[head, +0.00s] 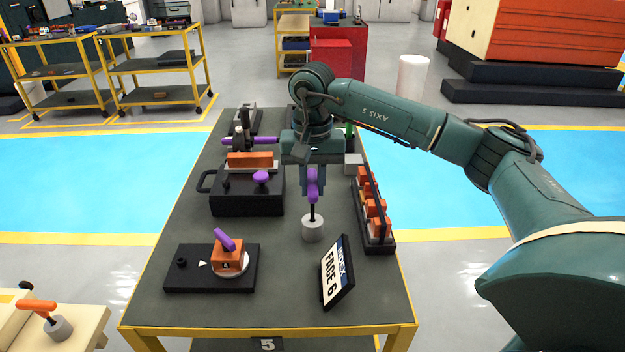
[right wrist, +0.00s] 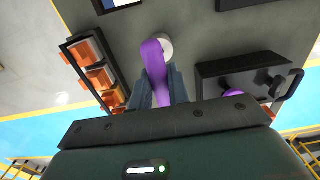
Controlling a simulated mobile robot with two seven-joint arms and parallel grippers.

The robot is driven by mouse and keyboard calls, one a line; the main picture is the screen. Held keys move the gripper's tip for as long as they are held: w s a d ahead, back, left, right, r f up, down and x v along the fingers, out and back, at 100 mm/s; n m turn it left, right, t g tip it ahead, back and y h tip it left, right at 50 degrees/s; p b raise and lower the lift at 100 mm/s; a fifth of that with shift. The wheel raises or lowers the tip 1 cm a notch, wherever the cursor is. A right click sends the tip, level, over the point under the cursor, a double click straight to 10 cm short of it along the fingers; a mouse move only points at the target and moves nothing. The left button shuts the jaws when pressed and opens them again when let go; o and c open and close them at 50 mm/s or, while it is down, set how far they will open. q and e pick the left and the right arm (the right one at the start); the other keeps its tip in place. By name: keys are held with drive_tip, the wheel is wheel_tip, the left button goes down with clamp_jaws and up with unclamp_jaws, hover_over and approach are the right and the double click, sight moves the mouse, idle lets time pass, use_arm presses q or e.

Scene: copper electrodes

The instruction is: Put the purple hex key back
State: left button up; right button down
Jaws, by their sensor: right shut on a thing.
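The purple hex key (head: 313,180) hangs upright, handle up, between the fingers of my right gripper (head: 312,192), which is shut on the handle. Its dark shank points down at the grey round holder (head: 313,230) on the table. The shank's lower end meets the holder's top in the head view; I cannot tell how deep it sits. In the right wrist view the purple handle (right wrist: 156,65) runs between the fingers and covers part of the pale holder (right wrist: 166,47). My left gripper is not in view.
On the table (head: 200,310) stand a black block with an orange bar (head: 250,160), a black plate with an orange block (head: 228,256), a rack (head: 378,243) of orange electrodes close right of the holder, and a sign (head: 338,275). The front middle is clear.

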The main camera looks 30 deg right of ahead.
drive_tip(key=shift+f+b, duration=0.55)
drive_tip(key=shift+f, duration=0.35)
drive_tip(key=shift+c, duration=2.3)
unclamp_jaws()
